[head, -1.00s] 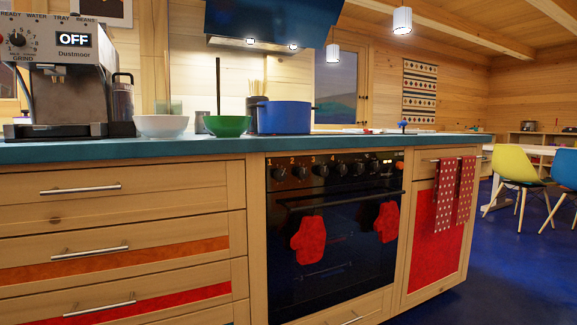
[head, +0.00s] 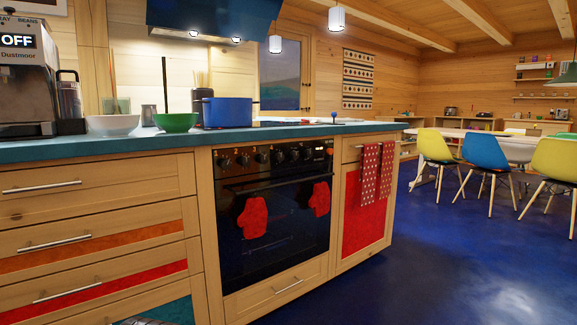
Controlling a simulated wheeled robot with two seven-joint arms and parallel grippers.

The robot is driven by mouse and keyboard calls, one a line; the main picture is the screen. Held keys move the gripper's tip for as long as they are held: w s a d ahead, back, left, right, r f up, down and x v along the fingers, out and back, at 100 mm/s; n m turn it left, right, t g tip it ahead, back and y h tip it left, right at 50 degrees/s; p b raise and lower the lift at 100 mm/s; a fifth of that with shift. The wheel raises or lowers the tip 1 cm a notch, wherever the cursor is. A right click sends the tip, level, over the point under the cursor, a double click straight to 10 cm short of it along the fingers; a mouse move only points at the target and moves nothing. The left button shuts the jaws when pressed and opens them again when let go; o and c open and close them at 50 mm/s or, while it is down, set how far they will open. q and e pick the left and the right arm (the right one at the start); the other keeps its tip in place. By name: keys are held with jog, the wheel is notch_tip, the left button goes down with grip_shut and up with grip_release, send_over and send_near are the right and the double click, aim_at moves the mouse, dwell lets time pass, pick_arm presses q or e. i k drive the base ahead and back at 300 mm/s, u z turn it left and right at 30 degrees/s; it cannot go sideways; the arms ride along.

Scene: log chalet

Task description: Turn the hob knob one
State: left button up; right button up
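The black oven (head: 275,240) is set into the wooden counter front, with a row of several dark knobs along its top panel. Hob knob one is the leftmost knob (head: 224,162); its number is too small to read now, and which way it is turned I cannot tell. Neither of my grippers shows in the head view, and nothing touches the knobs.
Two red mitts (head: 252,217) are on the oven front. A blue pot (head: 227,113), green bowl (head: 176,122) and white bowl (head: 112,125) stand on the blue counter (head: 90,147). Red towels (head: 369,172) hang right of the oven. Blue floor is open at right.

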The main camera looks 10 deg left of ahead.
aim_at(225, 163)
jog(key=z, duration=1)
jog(key=i, duration=1.5)
jog(key=u, duration=1.55)
